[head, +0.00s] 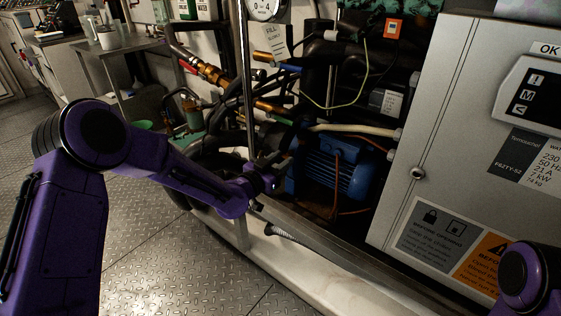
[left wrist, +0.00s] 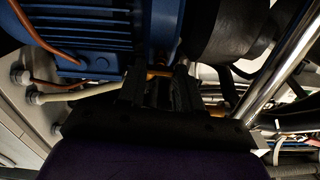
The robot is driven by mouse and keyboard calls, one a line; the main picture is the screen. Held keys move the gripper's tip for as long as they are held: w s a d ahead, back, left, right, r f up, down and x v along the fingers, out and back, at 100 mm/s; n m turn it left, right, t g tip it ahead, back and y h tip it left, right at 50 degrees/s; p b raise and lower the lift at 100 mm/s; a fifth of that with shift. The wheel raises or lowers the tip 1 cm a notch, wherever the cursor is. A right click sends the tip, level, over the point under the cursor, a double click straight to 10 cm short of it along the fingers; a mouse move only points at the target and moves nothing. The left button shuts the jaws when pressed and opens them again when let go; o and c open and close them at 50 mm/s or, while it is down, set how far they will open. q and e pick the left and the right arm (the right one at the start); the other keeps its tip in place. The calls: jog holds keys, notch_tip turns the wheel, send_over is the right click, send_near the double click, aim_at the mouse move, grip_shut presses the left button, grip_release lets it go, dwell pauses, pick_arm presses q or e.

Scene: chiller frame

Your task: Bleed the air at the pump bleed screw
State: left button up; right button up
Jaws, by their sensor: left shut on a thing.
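The blue pump motor (head: 340,170) with its ribbed casing sits low inside the chiller frame. It also fills the upper left of the left wrist view (left wrist: 100,30). My left gripper (head: 272,172) reaches in beside the motor's left end. In the left wrist view its dark fingers (left wrist: 160,92) are closed together at a small brass-coloured part (left wrist: 158,70), between the motor and a round dark housing (left wrist: 228,25). This appears to be the pump bleed screw; most of it is hidden by the fingers. My right gripper is out of view.
A grey control cabinet (head: 460,120) stands on the right. A metal upright (head: 246,80) and the pale lower frame rail (head: 300,265) border the opening. Hoses and pipes crowd above the motor. A steel side table (head: 125,45) stands back left; the chequer-plate floor (head: 150,225) is mostly clear.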

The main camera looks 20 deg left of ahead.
pick_arm(q)
jog(key=o, duration=1)
jog(key=shift+o, duration=0.2)
jog(key=v, duration=1)
jog(key=shift+s, duration=0.25)
jog(key=shift+a, duration=0.1)
